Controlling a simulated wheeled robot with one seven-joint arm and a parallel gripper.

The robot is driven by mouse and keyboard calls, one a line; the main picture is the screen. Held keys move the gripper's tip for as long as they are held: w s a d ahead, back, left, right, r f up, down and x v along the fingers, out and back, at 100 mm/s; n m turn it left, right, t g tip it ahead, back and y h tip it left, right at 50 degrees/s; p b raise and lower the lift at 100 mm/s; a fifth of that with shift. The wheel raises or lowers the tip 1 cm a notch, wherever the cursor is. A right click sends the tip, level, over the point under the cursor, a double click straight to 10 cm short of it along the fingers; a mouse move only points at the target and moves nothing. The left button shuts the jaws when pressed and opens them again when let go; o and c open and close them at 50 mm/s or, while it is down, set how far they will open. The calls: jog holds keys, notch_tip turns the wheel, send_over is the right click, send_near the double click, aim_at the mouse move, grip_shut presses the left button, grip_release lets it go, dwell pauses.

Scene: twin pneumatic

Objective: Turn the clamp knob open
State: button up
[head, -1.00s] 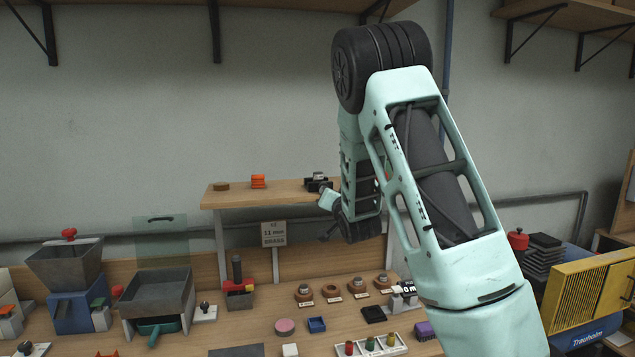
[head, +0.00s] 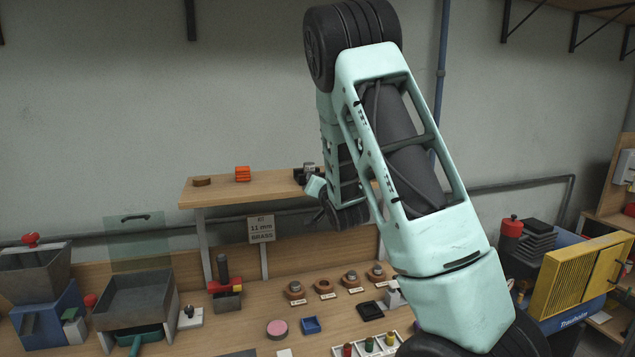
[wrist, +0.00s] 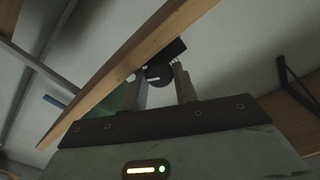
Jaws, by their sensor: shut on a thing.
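In the wrist view a dark round knob (wrist: 158,73) with a pale mark sits beneath a dark block (wrist: 170,51) at the shelf edge. My gripper (wrist: 162,78) has its two grey fingers on either side of the knob and is shut on it. My arm hides part of that area, and the knob cannot be made out there.
The wooden raised shelf (head: 228,194) also holds an orange stack (head: 242,174) and a brown disc (head: 202,181). Hoppers (head: 150,301), pucks and small parts cover the bench. A yellow grille (head: 575,278) stands at right.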

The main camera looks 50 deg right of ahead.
jog(key=shift+c, duration=0.8)
jog(key=shift+b, duration=0.4)
jog(key=n+b, duration=0.9)
jog(key=n, duration=0.1)
jog(key=shift+a+n, duration=0.1)
jog(key=shift+n, duration=0.2)
jog(key=shift+b, duration=0.3)
jog(key=o, duration=0.7)
